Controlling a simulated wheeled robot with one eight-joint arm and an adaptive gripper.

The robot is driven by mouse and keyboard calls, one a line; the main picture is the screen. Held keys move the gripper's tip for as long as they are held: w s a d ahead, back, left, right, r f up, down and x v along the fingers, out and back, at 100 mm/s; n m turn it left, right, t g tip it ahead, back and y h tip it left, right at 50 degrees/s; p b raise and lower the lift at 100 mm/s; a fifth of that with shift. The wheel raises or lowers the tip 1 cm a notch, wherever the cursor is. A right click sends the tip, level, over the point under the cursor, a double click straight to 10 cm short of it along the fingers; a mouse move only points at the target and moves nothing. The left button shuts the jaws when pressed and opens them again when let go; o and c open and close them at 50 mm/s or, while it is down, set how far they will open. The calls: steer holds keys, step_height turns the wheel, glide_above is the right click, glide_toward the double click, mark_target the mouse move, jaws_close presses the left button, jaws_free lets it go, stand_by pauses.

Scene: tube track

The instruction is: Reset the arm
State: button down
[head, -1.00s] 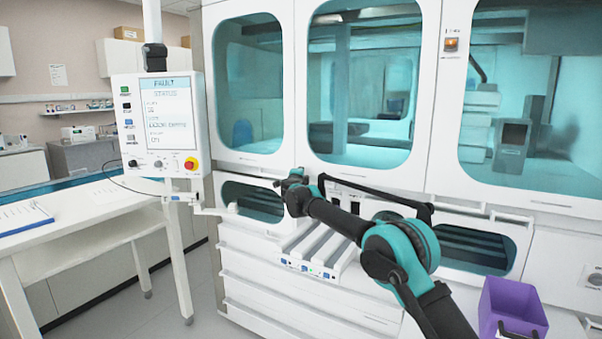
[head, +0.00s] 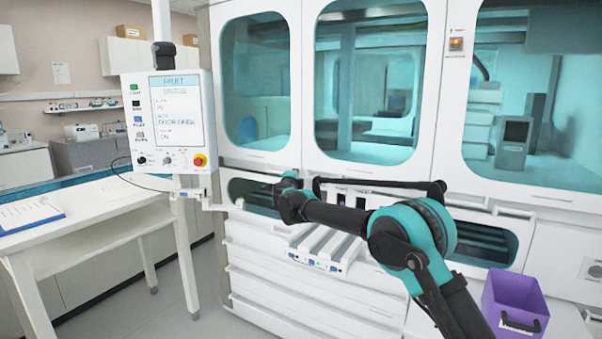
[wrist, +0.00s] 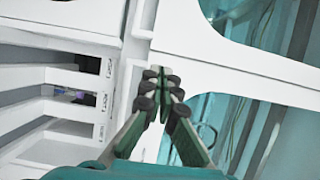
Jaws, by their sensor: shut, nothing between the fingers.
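My gripper (wrist: 161,82) shows in the wrist view with its two fingers drawn together at the tips and nothing between them. It is in front of the white panels of a large machine, with teal windows to the right and a white slotted rack at the left. In the head view my black and teal arm reaches up from the lower right across the front of the machine. It folds at a teal joint near the middle. My gripper's fingertips cannot be made out in the head view.
The white machine (head: 318,278) fills the middle and right. A control panel (head: 170,121) reading "FAULT" hangs on the left. White channels (head: 322,243) jut out below the arm. A purple bin (head: 514,309) stands at lower right. A white table (head: 95,216) is at left, with floor free between.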

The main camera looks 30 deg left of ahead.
steer(key=shift+s+d, duration=0.1)
steer(key=shift+s, duration=1.85)
steer(key=w+d+r+n+g+y, duration=0.1)
steer(key=w+d+n, duration=0.15)
steer(key=d, duration=0.65)
steer(key=w+d+r+n+g+y, duration=0.15)
steer(key=d+n, duration=0.25)
steer(key=d, duration=0.5)
steer(key=w+d+r+n+y, duration=0.2)
steer(key=w+d+n, duration=0.1)
steer(key=d, duration=0.6)
steer(key=s+d+f+n+g+h, duration=0.1)
steer(key=s+d+f, duration=0.25)
steer(key=d, duration=0.45)
steer(key=s+d+f+n+g+h, duration=0.1)
steer(key=s+d+f+n+g, duration=0.1)
steer(key=d+f, duration=0.5)
steer(key=s+d+f+n+g+h, duration=0.1)
steer(key=s+d+f+h, duration=0.15)
steer(key=d, duration=0.75)
steer(key=s+d+f+g+h, duration=0.2)
steer(key=s+d+f, duration=0.8)
steer(key=s+d, duration=0.5)
steer(key=s+d+f+g+h, duration=0.3)
steer(key=s+d+f+h, duration=0.2)
steer(key=s+d+f, duration=0.6)
steer(key=s+d, duration=0.4)
steer(key=shift+d+f+g+h, duration=0.15)
steer(key=shift+d+g+h, duration=0.1)
steer(key=shift+g+h, duration=0.1)
